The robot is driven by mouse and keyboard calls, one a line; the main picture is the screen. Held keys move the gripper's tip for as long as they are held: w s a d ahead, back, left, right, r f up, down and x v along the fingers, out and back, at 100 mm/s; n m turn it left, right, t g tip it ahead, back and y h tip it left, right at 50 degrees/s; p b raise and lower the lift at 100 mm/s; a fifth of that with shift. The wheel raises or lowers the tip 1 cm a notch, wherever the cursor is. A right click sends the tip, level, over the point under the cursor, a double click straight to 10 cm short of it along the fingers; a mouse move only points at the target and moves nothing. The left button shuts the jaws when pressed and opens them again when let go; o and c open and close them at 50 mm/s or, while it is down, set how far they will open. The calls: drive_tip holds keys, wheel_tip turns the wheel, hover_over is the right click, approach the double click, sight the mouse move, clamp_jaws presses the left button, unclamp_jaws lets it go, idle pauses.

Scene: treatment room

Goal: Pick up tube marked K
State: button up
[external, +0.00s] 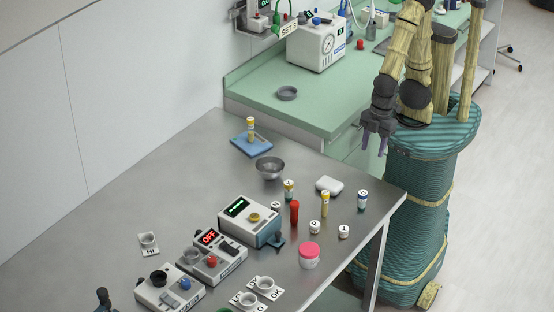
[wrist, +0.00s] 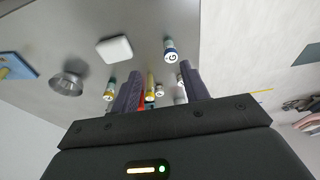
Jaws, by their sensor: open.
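My gripper (external: 374,146) is open and empty, above the table's right edge with its fingers pointing down. In the wrist view, the open gripper (wrist: 160,70) shows two dark fingers. I cannot read a K on any tube. A blue-and-white tube (external: 362,200) stands at the table's right; in the wrist view this tube (wrist: 170,50) reads G. A tall yellow tube (external: 325,204), a green-capped yellow-and-white tube (external: 289,189) and a red tube (external: 294,213) stand left of it. Another yellow tube (external: 251,128) stands on a blue pad (external: 240,144); its mark is unreadable.
Small white-labelled pieces (external: 344,231) stand near the tubes. A metal bowl (external: 270,168), a white block (external: 329,185), a pink-lidded jar (external: 309,256) and a device with a green display (external: 250,222) are nearby. The green counter (external: 330,100) lies behind.

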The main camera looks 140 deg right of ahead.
drive_tip(key=shift+o, duration=0.9)
drive_tip(key=shift+r, duration=0.1)
